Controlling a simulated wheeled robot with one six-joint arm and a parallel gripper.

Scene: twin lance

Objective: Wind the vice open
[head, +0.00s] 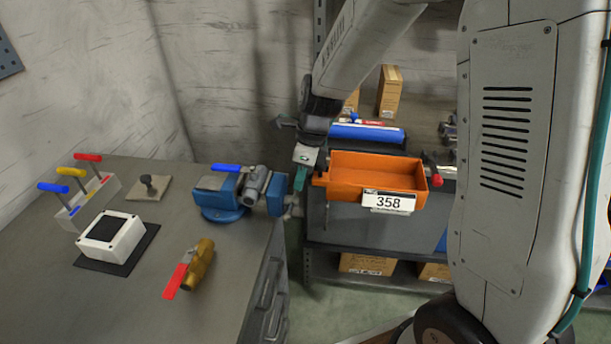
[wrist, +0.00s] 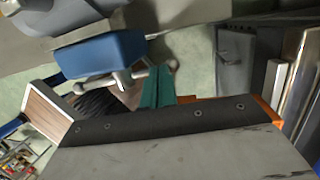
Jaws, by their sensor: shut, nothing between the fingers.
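A blue bench vice (head: 222,212) stands at the right edge of the grey workbench. A grey metal valve (head: 256,184) with a blue lever (head: 225,168) sits at its jaws. The vice's silver screw end and handle (head: 292,206) stick out past the bench edge. In the wrist view the blue vice body (wrist: 100,52) is at upper left with the silver handle bar (wrist: 118,80) below it. My gripper (head: 299,180) has teal fingers, shut and empty, just above the handle in the head view. In the wrist view the fingers (wrist: 158,86) appear beside the bar's right end; contact is unclear.
A brass valve with a red lever (head: 198,265) lies on the bench (head: 110,300). A white box (head: 117,230) and a rack of coloured levers (head: 85,202) are at left. An orange bin labelled 358 (head: 375,168) stands right of my gripper, close to it.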

